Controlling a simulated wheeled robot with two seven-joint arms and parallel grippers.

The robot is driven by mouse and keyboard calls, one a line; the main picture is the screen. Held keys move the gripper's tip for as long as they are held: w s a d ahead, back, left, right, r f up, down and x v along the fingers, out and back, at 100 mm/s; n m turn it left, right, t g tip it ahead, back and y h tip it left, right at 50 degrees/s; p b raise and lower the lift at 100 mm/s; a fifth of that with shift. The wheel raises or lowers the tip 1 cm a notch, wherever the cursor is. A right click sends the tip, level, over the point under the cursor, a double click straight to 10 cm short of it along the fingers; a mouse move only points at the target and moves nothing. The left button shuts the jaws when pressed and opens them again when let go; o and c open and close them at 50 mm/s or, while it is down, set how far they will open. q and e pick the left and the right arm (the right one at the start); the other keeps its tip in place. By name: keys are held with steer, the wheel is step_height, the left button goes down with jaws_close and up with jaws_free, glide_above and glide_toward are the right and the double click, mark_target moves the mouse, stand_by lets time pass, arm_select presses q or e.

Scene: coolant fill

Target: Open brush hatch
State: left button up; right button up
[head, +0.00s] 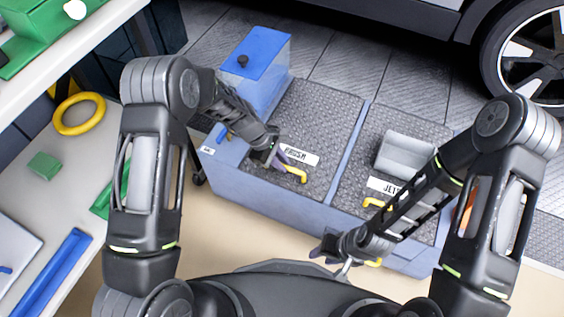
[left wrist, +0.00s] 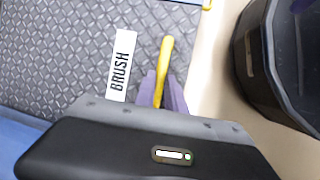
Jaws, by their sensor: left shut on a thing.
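The brush hatch (head: 318,112) is a dark checker-plate lid on a blue-grey unit, lying flat in its frame. Its white label reads BRUSH in the left wrist view (left wrist: 121,66). A yellow handle (head: 293,174) sits at the lid's near edge. My left gripper (head: 280,158) is at this handle. In the left wrist view its purple fingers are shut on the yellow handle (left wrist: 165,62), which sticks out past them. My right gripper (head: 335,250) is low in front of the unit, apart from the brush hatch; its finger opening cannot be made out.
The jet hatch (head: 356,150) lies right of the brush hatch, with a grey box (head: 405,155) on it and a yellow handle (head: 376,203). A blue tank (head: 262,55) stands behind. A bench with a yellow ring (head: 79,128) is left. A car wheel (head: 525,50) is back right.

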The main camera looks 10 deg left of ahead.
arm_select(q)
jaws_close()
stand_by(0.8)
